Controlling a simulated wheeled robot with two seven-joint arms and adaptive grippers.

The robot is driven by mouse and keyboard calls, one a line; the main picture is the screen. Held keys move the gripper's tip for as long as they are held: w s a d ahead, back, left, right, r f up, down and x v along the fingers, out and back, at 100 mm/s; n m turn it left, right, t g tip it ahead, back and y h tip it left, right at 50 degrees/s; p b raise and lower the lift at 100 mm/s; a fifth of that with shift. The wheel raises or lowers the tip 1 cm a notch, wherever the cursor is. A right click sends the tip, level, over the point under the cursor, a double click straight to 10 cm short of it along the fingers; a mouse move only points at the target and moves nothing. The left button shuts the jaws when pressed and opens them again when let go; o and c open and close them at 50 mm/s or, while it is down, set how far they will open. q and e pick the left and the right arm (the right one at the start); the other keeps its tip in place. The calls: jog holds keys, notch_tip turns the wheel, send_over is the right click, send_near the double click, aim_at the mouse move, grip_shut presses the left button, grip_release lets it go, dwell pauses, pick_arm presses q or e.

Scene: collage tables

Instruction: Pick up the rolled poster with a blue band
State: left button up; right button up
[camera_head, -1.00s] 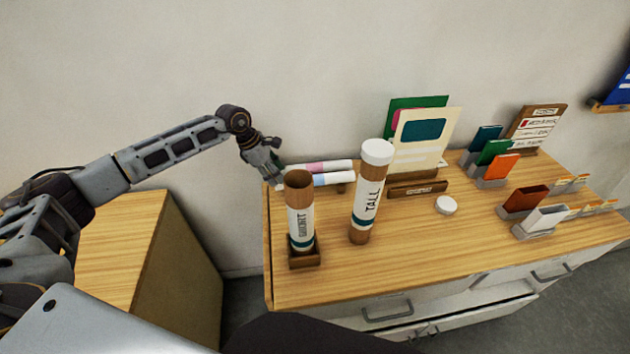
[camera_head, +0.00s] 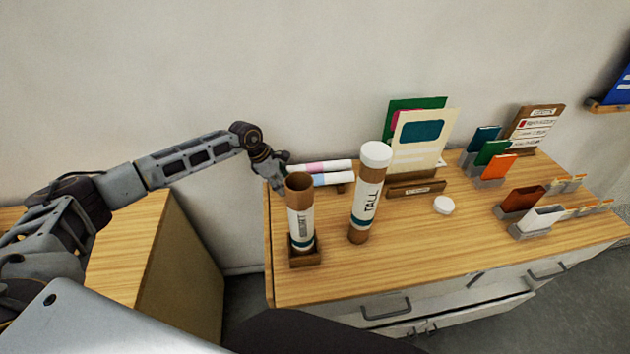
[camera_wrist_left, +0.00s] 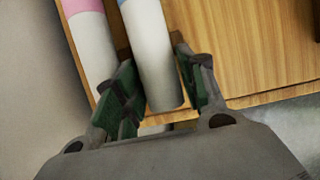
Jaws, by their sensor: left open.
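The rolled poster with a blue band (camera_head: 332,179) lies at the back left of the desk, in front of a rolled poster with a pink band (camera_head: 325,166). In the left wrist view, the blue-banded roll (camera_wrist_left: 153,62) runs between the green-padded fingers of my left gripper (camera_wrist_left: 150,75), with the pink-banded roll (camera_wrist_left: 92,40) to the left of the fingers. My left gripper (camera_head: 279,172) is open at the left ends of the rolls. One finger is close to each side of the blue-banded roll; contact cannot be told. My right gripper is not in view.
An open SHORT tube (camera_head: 300,218) in a wooden holder and a capped TALL tube (camera_head: 366,200) stand in front of the rolls. A white cap (camera_head: 443,205) lies to the right. Card stands fill the right side. The wall is close behind.

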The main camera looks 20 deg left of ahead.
pick_arm(q)
jog(key=c, duration=0.8)
jog(key=shift+o, duration=0.2)
jog(key=shift+r, duration=0.15)
jog(key=shift+r+b, duration=1.05)
jog(key=shift+r, duration=3.8)
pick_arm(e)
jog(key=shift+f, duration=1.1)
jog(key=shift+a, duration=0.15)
